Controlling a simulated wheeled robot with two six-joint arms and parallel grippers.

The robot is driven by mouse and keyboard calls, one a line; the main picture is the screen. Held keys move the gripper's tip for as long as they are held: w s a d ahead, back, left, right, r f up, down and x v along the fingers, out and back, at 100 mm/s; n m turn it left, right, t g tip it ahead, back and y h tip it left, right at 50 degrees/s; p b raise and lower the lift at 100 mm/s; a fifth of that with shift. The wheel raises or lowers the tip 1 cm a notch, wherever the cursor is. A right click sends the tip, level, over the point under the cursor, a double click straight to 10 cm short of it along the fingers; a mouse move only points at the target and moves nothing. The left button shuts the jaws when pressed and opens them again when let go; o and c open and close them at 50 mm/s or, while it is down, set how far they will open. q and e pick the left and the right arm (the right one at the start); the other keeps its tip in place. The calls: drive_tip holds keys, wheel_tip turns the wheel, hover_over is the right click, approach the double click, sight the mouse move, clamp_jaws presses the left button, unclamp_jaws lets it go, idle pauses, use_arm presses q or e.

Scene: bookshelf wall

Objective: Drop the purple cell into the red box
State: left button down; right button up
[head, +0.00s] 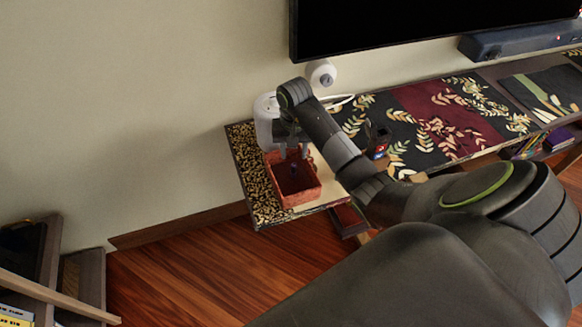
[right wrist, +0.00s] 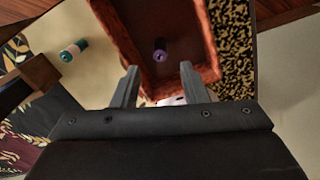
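The red box (head: 309,195) sits on the left end of the low shelf, open at the top. The purple cell (right wrist: 160,50) shows inside the box's walls in the right wrist view, apart from my fingers; it is small and dark in the head view (head: 294,168). I cannot tell if it is resting on the box floor. The red box also fills the top of the right wrist view (right wrist: 203,45). My right gripper (head: 291,150) is over the box's back edge, fingers spread and empty; its fingers also show in the wrist view (right wrist: 160,86). My left gripper is out of view.
A teal and white cell (right wrist: 73,51) lies on the shelf beside the box. A white device (head: 266,122) stands behind the box. A small dark object (head: 378,143) stands on the shelf to the right. A black screen (head: 400,22) hangs above.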

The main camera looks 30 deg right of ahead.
drive_tip(key=shift+r, duration=0.1)
drive_tip(key=shift+r, duration=0.3)
wheel_tip(320, 180, up, 2)
wheel_tip(320, 180, up, 15)
drive_tip(key=p, duration=1.4)
drive_tip(key=shift+f, duration=0.2)
